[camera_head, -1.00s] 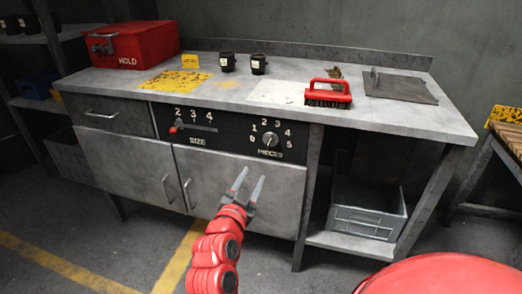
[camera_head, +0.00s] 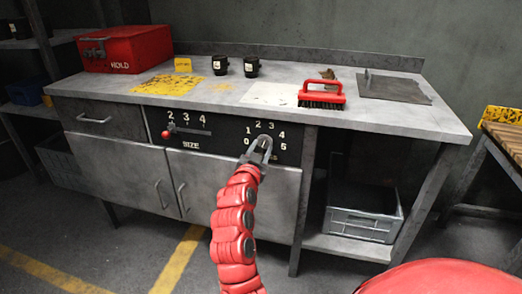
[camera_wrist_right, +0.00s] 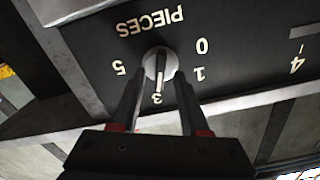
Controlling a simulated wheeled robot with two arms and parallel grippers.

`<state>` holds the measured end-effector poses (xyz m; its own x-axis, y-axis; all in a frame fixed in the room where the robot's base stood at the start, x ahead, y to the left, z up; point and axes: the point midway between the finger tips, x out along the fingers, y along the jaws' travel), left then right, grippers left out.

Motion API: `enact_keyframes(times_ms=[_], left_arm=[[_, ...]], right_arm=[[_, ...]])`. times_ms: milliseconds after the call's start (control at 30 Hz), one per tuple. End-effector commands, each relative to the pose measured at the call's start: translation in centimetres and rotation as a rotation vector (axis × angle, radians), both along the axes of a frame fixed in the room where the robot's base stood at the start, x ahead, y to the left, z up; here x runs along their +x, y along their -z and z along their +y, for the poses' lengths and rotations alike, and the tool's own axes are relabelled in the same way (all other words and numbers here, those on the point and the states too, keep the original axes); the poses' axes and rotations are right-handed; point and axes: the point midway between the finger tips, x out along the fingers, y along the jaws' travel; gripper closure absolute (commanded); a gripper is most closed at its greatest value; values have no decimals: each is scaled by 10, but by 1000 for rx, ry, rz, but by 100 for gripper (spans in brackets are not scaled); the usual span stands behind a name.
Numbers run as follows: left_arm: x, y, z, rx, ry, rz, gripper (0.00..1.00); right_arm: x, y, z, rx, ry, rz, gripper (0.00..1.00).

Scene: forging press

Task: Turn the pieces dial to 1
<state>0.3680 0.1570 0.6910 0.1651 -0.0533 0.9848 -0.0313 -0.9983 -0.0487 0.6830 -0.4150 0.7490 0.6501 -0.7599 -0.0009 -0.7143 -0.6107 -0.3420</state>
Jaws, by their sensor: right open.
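The pieces dial (camera_head: 264,138) is a round grey knob on the dark front panel of the bench, ringed by white numbers. In the right wrist view the dial (camera_wrist_right: 158,64) shows upside down, with 0, 1, 3 and 5 readable; the fingers cover 2 and 4. Its raised bar lies roughly in line with 3, but I cannot tell which end points. My right gripper (camera_head: 261,141) is open at the dial. In the wrist view its fingers (camera_wrist_right: 159,78) lie one on each side of the knob; contact is unclear. My left gripper is out of view.
The size slider (camera_head: 166,134) with a red knob is left of the dial. Cabinet doors (camera_head: 195,186) are below the panel. On the bench top (camera_head: 215,95) stand a red HOLD box (camera_head: 125,50), two black cups (camera_head: 251,66) and a red brush (camera_head: 321,94).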

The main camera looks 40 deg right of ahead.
Motion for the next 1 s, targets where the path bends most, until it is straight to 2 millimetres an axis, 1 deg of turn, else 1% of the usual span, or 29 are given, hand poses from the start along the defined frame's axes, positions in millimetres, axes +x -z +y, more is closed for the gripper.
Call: enact_keyframes(times_ms=[100,133,267,300,367,767,1000], left_arm=[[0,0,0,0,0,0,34],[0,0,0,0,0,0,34],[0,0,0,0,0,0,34],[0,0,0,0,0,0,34],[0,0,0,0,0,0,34],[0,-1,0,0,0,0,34],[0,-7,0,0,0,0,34]], right_arm=[[0,0,0,0,0,0,55],[0,0,0,0,0,0,59],[0,0,0,0,0,0,82],[0,0,0,0,0,0,89],[0,0,0,-1,0,-1,100],[0,0,0,-7,0,6,100],[0,-2,1,-61,0,68,100]])
